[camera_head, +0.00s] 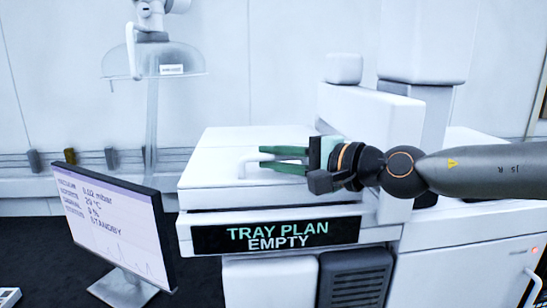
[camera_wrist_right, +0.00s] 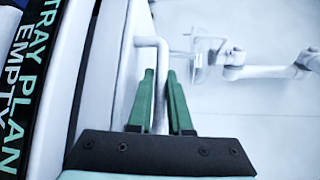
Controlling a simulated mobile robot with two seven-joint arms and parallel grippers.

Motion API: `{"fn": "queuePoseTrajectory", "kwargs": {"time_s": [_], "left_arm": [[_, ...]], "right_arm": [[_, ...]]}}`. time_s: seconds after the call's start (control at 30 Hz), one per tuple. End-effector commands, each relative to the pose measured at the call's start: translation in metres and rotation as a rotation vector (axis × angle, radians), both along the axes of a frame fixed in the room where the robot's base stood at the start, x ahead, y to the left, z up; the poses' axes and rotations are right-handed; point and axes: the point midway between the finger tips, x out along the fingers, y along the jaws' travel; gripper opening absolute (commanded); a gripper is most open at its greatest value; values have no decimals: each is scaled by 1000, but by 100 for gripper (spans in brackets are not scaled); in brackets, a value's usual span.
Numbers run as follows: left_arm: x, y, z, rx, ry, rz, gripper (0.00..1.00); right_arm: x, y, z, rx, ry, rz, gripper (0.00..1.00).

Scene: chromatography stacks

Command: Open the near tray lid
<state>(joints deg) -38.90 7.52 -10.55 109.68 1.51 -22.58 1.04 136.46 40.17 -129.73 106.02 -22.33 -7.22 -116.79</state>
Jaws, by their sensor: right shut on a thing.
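The near tray lid (camera_head: 218,145) is a white, flat box-like cover on the unit above the "TRAY PLAN EMPTY" sign (camera_head: 276,236). It looks closed, lying level. A white bent bar handle (camera_head: 243,165) stands on its top; it also shows in the right wrist view (camera_wrist_right: 153,42). My right gripper (camera_head: 262,158) comes in from the right, roughly level, with its green fingers at the handle. In the right wrist view the fingers (camera_wrist_right: 160,74) lie on either side of the handle bar, shut on it. My left gripper is in neither view.
A monitor (camera_head: 115,225) reading "STANDBY" stands at the left front of the unit. A taller white housing (camera_head: 370,120) rises behind my right gripper. A clear dome on a stand (camera_head: 155,62) is at the back left. The space above the lid looks free.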

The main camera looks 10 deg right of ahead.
Motion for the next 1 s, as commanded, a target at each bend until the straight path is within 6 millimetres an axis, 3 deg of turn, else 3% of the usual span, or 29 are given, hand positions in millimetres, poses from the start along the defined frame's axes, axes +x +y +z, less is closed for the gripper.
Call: {"fn": "queuePoseTrajectory", "kwargs": {"time_s": [0.37, 0.8, 1.0], "left_arm": [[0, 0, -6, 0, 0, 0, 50], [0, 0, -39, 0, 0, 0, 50], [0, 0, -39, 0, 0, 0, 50]], "right_arm": [[5, 0, 16, -2, 75, -3, 0], [25, -1, 52, 7, 248, -4, 0], [36, -1, 72, 7, 252, -2, 0]]}}
